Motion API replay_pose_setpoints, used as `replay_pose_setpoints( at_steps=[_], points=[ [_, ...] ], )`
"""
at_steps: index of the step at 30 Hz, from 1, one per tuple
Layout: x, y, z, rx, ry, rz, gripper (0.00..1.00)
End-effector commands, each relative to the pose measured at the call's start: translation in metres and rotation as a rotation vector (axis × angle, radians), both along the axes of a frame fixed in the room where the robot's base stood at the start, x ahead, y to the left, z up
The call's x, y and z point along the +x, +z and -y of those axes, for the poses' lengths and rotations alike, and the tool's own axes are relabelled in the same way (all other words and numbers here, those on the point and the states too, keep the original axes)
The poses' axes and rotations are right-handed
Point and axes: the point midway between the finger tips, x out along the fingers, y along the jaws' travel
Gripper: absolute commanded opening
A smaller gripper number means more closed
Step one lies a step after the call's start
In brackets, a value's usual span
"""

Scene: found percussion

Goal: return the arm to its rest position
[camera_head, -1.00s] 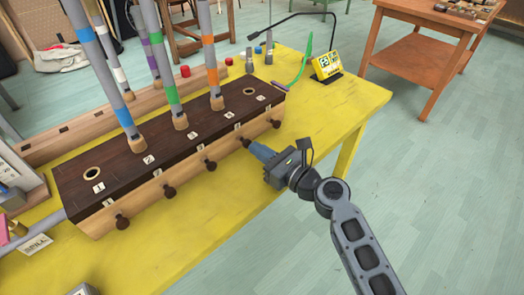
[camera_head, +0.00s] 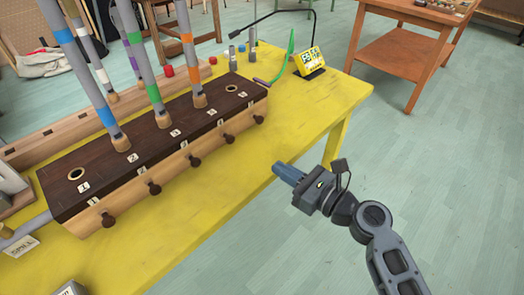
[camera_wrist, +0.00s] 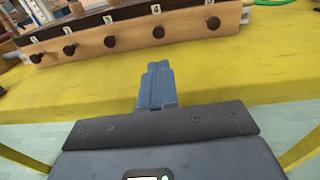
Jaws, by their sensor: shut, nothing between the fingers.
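My gripper (camera_head: 280,168) is at the front edge of the yellow table, to the right of the wooden box, in the head view. Its blue-grey fingers are shut together and hold nothing. In the wrist view the closed fingers (camera_wrist: 157,85) point toward the box front, with yellow tabletop between them and the box. My arm comes in from the lower right of the head view and is bent at the elbow.
The long box (camera_head: 150,150) has a dark numbered top, dark front knobs and several banded tubes standing in it. A yellow display (camera_head: 309,61) and a green curved piece (camera_head: 289,55) stand at the table's (camera_head: 215,215) far end. A brown table (camera_head: 400,55) is behind. Floor at right is clear.

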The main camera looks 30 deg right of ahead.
Motion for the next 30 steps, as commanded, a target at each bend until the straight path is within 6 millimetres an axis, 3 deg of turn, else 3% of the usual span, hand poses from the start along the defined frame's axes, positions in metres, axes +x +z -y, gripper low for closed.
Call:
replay_pose_setpoints(
  at_steps=[7, 11, 15, 20, 25, 30],
  points=[
    [-0.005, -0.002, 0.000, -0.016, -0.002, -0.002, 0.00],
    [-0.027, -0.019, -0.003, -0.168, -0.021, -0.013, 0.00],
    [-0.079, -0.047, -0.006, -0.536, -0.037, -0.025, 0.00],
    [-0.148, -0.060, -0.005, -1.043, -0.005, -0.009, 0.00],
    [-0.215, -0.048, -0.003, -1.576, 0.086, 0.049, 0.00],
    [-0.273, -0.013, -0.005, -2.099, 0.218, 0.163, 0.00]
  ],
)
